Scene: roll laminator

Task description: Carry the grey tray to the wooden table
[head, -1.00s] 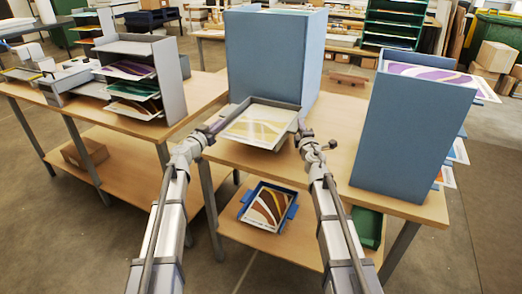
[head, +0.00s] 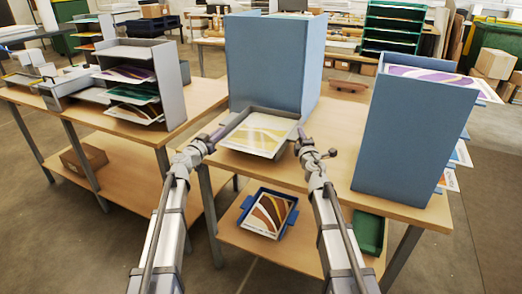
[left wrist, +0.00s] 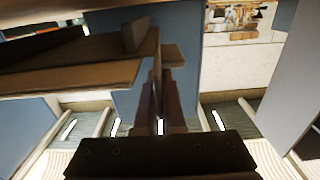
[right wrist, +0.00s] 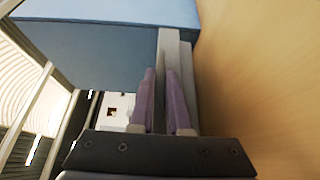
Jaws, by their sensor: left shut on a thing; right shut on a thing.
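The grey tray (head: 273,108), holding a print with yellow and white curves, is in front of the tall blue rack, over the front part of the wooden table (head: 335,165). I cannot tell whether it touches the tabletop. My left gripper (head: 217,134) is shut on its left side wall; in the left wrist view its purple fingers (left wrist: 157,105) close on a thin edge. My right gripper (head: 300,138) is shut on its right side wall; in the right wrist view its fingers (right wrist: 163,100) pinch a grey wall.
A tall blue rack (head: 265,65) stands close behind the tray, and another blue rack (head: 405,135) stands on the right. A grey rack (head: 172,75) with prints stands on the left table. A blue tray (head: 247,203) and a green tray (head: 369,232) lie on the lower shelf.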

